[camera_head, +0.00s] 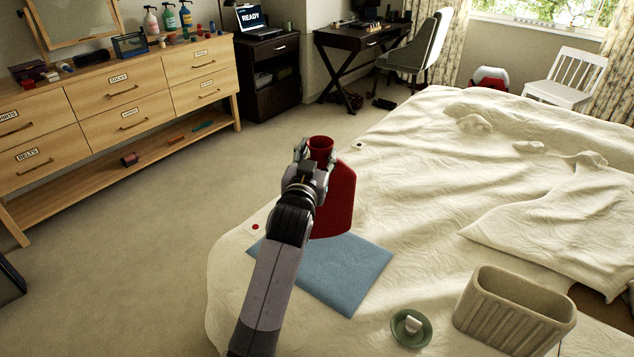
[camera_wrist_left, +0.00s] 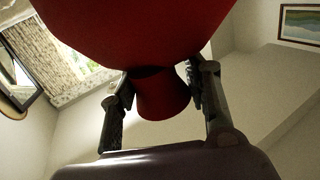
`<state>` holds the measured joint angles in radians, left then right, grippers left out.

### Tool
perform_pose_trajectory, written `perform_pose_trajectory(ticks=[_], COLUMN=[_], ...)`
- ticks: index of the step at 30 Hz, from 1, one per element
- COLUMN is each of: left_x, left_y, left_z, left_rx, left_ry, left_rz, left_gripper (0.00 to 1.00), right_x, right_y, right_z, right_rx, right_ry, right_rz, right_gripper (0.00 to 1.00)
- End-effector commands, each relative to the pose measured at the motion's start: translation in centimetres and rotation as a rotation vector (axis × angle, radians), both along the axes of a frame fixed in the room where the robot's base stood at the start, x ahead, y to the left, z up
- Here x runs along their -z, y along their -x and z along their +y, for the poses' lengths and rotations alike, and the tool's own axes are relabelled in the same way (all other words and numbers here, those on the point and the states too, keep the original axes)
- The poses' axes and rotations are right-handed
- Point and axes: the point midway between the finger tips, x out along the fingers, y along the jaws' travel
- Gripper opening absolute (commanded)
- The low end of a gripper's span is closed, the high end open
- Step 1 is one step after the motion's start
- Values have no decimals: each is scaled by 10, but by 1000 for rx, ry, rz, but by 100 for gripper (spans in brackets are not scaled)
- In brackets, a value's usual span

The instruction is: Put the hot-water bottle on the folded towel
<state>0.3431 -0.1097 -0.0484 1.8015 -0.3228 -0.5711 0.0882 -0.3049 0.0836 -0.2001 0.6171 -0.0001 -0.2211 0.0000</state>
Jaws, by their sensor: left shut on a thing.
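The red hot-water bottle (camera_head: 335,205) is in my left gripper (camera_head: 318,160), which is shut on its neck. In the head view its funnel mouth points up and its body hangs down behind the gripper. In the left wrist view the bottle (camera_wrist_left: 150,35) fills the top, with its neck between the fingers of the left gripper (camera_wrist_left: 160,95). The blue folded towel (camera_head: 345,270) lies flat on the bed near its left edge. The bottle's lower end appears just beyond the towel's far edge; I cannot tell its height above the bed. My arm covers part of the towel.
A ribbed beige basket (camera_head: 515,312) and a small green dish (camera_head: 411,328) holding a white piece are on the bed (camera_head: 420,200), right of the towel. Rumpled bedding lies farther back. A wooden dresser (camera_head: 120,105) stands at the left, with open carpet between.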

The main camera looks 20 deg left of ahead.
Motion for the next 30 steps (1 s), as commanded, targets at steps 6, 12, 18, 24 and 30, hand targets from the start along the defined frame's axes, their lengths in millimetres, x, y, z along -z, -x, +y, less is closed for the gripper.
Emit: perform_pose_trajectory(ticks=[6, 12, 18, 24, 30], left_x=[23, 50, 66, 66, 71], left_y=[0, 0, 0, 0, 0], left_z=[0, 0, 0, 0, 0], left_rx=[-1, 0, 1, 1, 0], left_ry=[1, 1, 1, 1, 1], left_rz=[-4, -1, -6, -6, -2], left_gripper=[0, 0, 0, 0, 47], right_x=[2, 4, 5, 5, 7], right_y=[-4, -6, -6, -6, -7], right_z=[0, 1, 4, 6, 6], right_rx=[0, 1, 2, 3, 2], right_ry=[0, -1, -4, -9, -9], right_rz=[-5, -9, -9, -10, -10], right_gripper=[97, 97, 97, 97, 97])
